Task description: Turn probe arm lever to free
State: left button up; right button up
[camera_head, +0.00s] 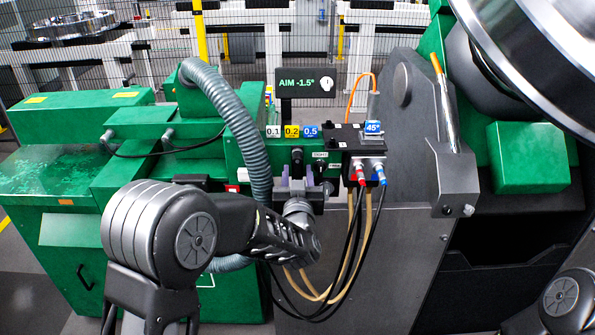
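My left arm comes in from the lower left, and its gripper (297,180) reaches up to the front of the green probe housing (240,150). Its light fingertips stand on either side of a small dark lever-like part (297,156), just below the numbered tags. I cannot tell whether they touch or grip it. The gripper's body hides the lower part of this spot. A small "SIGHT" label (320,155) is just right of it; other lettering there is partly covered. My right gripper is out of view; only part of my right arm shows at the lower right.
A ribbed grey hose (235,115) hangs close left of the gripper. A black connector block (362,140) with red and blue plugs and loose cables is close right. A dark sign (306,83) reads "AIM -1.5°". A large steel wheel (545,55) fills the upper right.

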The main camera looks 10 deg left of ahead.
pick_arm(q)
jog(key=shift+w, duration=0.25)
grip_shut()
dwell(1.4)
